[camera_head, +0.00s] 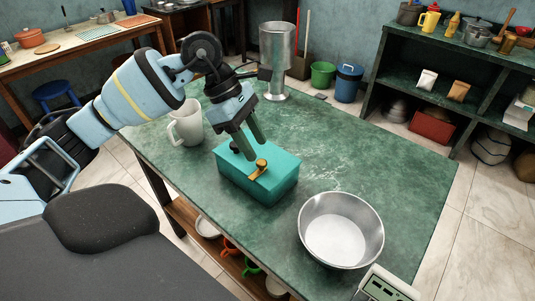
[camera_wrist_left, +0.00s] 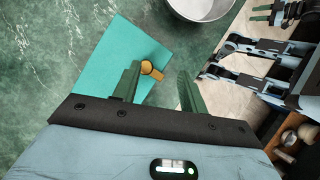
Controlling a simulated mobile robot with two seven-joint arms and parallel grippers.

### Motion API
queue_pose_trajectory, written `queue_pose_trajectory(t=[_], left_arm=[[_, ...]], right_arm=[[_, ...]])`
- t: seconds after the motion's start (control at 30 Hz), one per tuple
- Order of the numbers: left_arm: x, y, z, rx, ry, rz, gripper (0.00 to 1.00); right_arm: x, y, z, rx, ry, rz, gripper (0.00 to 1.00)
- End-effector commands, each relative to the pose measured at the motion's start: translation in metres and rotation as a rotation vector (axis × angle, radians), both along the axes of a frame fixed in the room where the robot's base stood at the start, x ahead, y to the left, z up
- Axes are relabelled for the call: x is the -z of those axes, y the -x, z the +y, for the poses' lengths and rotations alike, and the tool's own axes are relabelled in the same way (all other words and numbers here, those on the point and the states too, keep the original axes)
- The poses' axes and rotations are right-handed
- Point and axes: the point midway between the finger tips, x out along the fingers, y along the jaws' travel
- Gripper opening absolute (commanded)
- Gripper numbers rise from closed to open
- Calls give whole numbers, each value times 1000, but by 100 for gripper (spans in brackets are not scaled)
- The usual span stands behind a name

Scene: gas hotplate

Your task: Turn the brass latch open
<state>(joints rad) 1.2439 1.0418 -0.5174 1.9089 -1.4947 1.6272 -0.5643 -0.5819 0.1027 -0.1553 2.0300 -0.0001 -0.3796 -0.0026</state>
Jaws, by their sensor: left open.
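A teal box (camera_head: 230,178) stands on the green table. My left gripper (camera_head: 257,150) comes down over the box from behind, fingers open. In the left wrist view the latch (camera_wrist_left: 152,70) shows between the two open fingertips (camera_wrist_left: 160,70), close to the left-hand finger. I cannot tell whether that finger touches it. A dark round part (camera_head: 234,147) shows at the box's back edge. Pale blue mechanical parts at the wrist view's right seem mine; the right gripper's state is unclear.
A metal bowl (camera_head: 341,231) stands right of the box on the green table (camera_head: 385,160). A white mug (camera_head: 187,126) stands left of it and a tall metal cylinder (camera_head: 276,60) behind. A device with a display (camera_head: 385,288) is at the front edge. The table's right side is clear.

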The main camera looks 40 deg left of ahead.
Motion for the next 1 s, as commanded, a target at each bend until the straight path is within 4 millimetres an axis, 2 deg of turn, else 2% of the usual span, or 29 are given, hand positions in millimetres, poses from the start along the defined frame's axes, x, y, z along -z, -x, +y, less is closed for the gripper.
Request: queue_pose_trajectory(t=[0.03,0.13,0.43,0.8,1.0], left_arm=[[-4,-2,11,-3,-44,-14,43],[-9,-3,23,-6,-97,-29,43],[-6,-4,24,-6,-110,-30,43],[41,-9,5,-5,-108,-29,43],[57,-12,-2,-5,-108,-32,43]], right_arm=[[1,0,0,0,-1,-1,36],[2,-1,0,-1,-1,-2,36],[3,1,0,-3,1,2,36],[4,2,0,-4,1,4,36],[3,2,0,-3,1,4,36]])
